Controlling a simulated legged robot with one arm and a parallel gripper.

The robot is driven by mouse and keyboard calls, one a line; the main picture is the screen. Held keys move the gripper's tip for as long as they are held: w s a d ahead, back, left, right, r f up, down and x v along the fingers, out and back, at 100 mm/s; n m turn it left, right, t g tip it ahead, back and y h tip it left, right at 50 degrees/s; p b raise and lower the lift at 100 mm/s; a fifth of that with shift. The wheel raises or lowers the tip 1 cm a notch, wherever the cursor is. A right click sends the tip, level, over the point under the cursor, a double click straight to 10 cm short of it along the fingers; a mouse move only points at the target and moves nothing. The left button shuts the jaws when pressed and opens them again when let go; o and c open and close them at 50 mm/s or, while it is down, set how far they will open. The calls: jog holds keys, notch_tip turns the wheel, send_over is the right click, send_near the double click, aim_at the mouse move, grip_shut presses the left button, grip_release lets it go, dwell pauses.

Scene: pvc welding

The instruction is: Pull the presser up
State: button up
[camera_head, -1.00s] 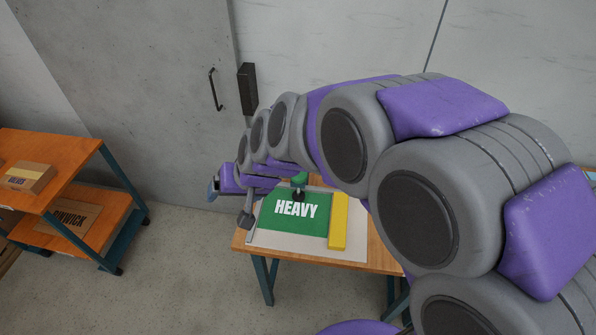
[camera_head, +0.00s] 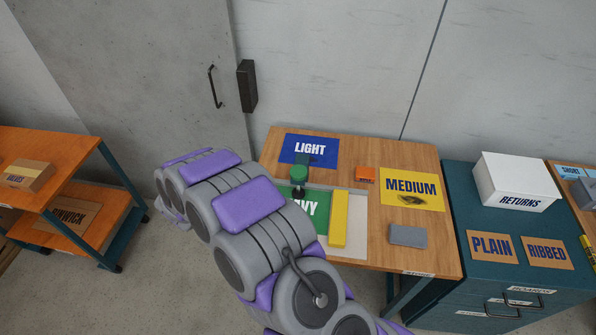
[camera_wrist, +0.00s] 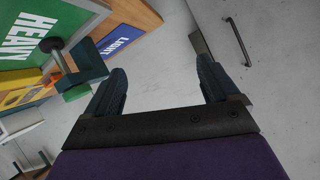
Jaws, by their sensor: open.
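The presser (camera_head: 299,178) is a green-topped piece with a dark lower part, standing on the bench at the edge of the green HEAVY sheet (camera_head: 318,205). In the head view my arm hides the gripper and the left part of the HEAVY sheet.
The wooden bench (camera_head: 440,248) also bears a blue LIGHT sheet (camera_head: 309,151), a yellow MEDIUM sheet (camera_head: 412,188), a yellow bar (camera_head: 339,220), an orange block (camera_head: 365,174) and a grey block (camera_head: 408,236). A teal cabinet (camera_head: 520,270) adjoins right.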

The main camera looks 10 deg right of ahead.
jog(key=s+d+f+m+h, duration=0.1)
jog(key=s+d+f+h, duration=0.4)
jog(key=h, duration=0.1)
jog(key=m+h, duration=0.1)
jog(key=h, duration=0.3)
send_near(304, 167)
jog(key=shift+g, duration=0.4)
jog(key=b+x, duration=0.1)
jog(key=x, duration=0.6)
jog(key=shift+w+b, duration=0.35)
jog(key=shift+w, duration=0.05)
